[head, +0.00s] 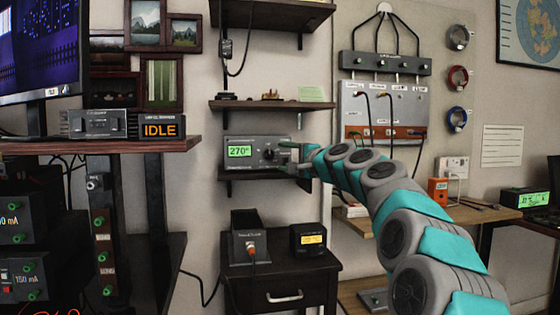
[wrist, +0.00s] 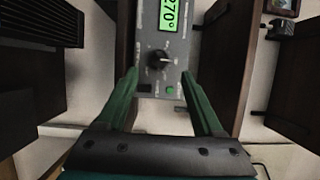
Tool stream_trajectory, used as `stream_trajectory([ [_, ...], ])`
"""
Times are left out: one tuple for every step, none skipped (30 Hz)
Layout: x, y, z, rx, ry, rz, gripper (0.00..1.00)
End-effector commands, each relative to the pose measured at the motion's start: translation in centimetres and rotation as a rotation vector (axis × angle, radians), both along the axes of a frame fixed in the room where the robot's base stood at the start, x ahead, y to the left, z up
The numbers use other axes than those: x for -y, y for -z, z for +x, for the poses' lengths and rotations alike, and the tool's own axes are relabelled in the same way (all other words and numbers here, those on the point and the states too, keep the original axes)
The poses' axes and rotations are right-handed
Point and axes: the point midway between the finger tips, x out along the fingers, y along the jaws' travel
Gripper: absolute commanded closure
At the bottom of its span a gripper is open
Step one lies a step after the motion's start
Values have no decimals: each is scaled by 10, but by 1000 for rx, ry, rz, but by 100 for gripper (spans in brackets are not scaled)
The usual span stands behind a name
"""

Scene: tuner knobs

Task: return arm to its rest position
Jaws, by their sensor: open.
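My arm reaches from the lower right of the head view toward the wall shelf. My gripper (head: 285,157) is at the front of the tuner box (head: 240,153), near its right side. The tuner's green display reads 270°. In the wrist view, my gripper (wrist: 160,84) is open, with its two green fingers apart. The tuner's black knob (wrist: 159,58) shows between and beyond the fingertips, with nothing gripped. A green button (wrist: 170,90) sits below the knob near the right finger. I cannot tell whether a finger touches the panel.
The tuner stands on a small wall shelf (head: 240,175), with another shelf (head: 270,105) above it. A dark cabinet (head: 280,280) below holds two small devices. A desk (head: 100,146) is at left. A cabled wall panel (head: 383,110) and a wooden bench (head: 470,214) are at right.

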Motion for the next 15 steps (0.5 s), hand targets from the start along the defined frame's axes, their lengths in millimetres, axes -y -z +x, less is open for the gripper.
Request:
stream_trajectory([
  [2,1,-3,-1,-1,0,31],
  [3,1,-4,-2,-1,1,31],
  [4,2,-5,-3,-1,0,31],
  [4,2,-6,-3,-1,0,31],
  [5,2,-6,-3,-1,0,31],
  [5,2,-6,-2,0,0,31],
  [5,2,-7,-2,0,0,31],
  [6,2,-7,-2,0,0,31],
  [6,2,-7,-2,0,0,31],
  [6,2,-7,-2,0,0,31],
  [6,2,-7,-2,0,0,31],
  [6,2,-7,-2,0,0,31],
  [6,2,-7,-2,0,0,31],
  [5,2,-7,-2,-1,0,31],
  [5,2,-7,-2,-1,0,31],
])
